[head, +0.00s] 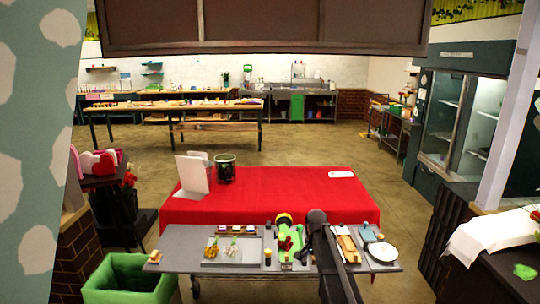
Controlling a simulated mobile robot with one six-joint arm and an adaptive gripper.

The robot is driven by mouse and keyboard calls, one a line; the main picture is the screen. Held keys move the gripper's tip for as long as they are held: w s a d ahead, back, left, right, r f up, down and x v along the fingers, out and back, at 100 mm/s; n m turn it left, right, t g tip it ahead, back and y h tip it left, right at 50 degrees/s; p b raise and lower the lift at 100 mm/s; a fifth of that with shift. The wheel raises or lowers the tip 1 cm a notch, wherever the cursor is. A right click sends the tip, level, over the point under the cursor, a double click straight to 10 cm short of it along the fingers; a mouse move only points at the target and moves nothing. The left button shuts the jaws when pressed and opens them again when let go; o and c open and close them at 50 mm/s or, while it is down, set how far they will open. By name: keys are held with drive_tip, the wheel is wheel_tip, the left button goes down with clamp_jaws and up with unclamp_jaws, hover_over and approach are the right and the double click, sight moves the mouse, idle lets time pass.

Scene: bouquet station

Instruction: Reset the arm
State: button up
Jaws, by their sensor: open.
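My arm rises from the bottom of the head view, over the grey work table (215,262). My gripper (301,250) is small and dark, low over the middle of the table, beside a bright green item (294,236) with red on it. It is open, and I see nothing held in it. The arm's dark upper joint partly covers the table behind it. Whether the fingertips touch anything is too small to tell.
A red-covered table (285,192) stands behind, with a dark container (225,168) and white cards (192,175). A white plate (383,252) lies at the grey table's right. A green bin (128,280) stands at lower left. Open floor lies beyond the red table.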

drive_tip(key=s+f+n+b, duration=0.4)
drive_tip(key=s, duration=0.9)
drive_tip(key=s+d+f+n+b, duration=0.1)
drive_tip(key=s+f+n+b, duration=0.3)
drive_tip(key=s, duration=0.9)
drive_tip(key=shift+s+d+f+b, duration=0.15)
drive_tip(key=shift+s+f+b, duration=0.25)
drive_tip(key=shift+f, duration=0.1)
drive_tip(key=c, duration=0.3)
drive_tip(key=shift+d, duration=0.1)
